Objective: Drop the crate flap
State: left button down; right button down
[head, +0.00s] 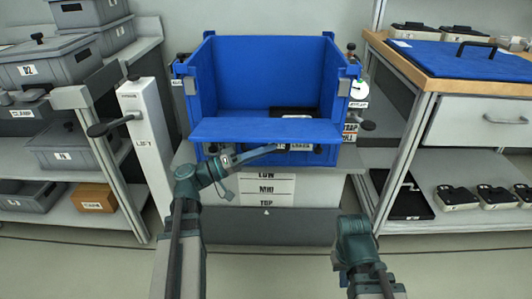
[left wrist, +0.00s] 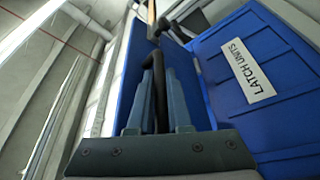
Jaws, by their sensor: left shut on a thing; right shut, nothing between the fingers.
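The blue crate (head: 265,72) stands on the station in the middle of the head view. Its front flap (head: 265,130) is a blue panel tilted outward toward me, below the open front. My left gripper (head: 276,148) reaches from the left to the flap's near edge. In the left wrist view its fingers (left wrist: 156,95) are shut around a dark bar-like handle. A blue panel with a "LATCH UNITS" label (left wrist: 248,72) is to their right. My right arm shows at lower right; its fingers are hidden.
A dark item (head: 292,112) lies inside the crate. A white LIFT post (head: 146,150) with a lever stands left of it. A LOW/MID/TOP panel (head: 266,188) is below. Shelves with grey bins (head: 48,62) are left; a wooden-topped bench (head: 510,68) is right. Floor in front is clear.

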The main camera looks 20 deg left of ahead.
pick_arm(q)
jog(key=shift+w+f+b, duration=0.1)
jog(key=shift+f+b, duration=0.75)
jog(key=shift+f, duration=0.3)
jog(key=c, duration=0.8)
grip_release()
jog(key=shift+c, duration=0.2)
jog(key=shift+a+f, duration=0.1)
jog(key=b+v, duration=0.3)
jog(key=v, duration=1)
jog(key=shift+s+a, duration=0.25)
jog(key=shift+a, duration=0.05)
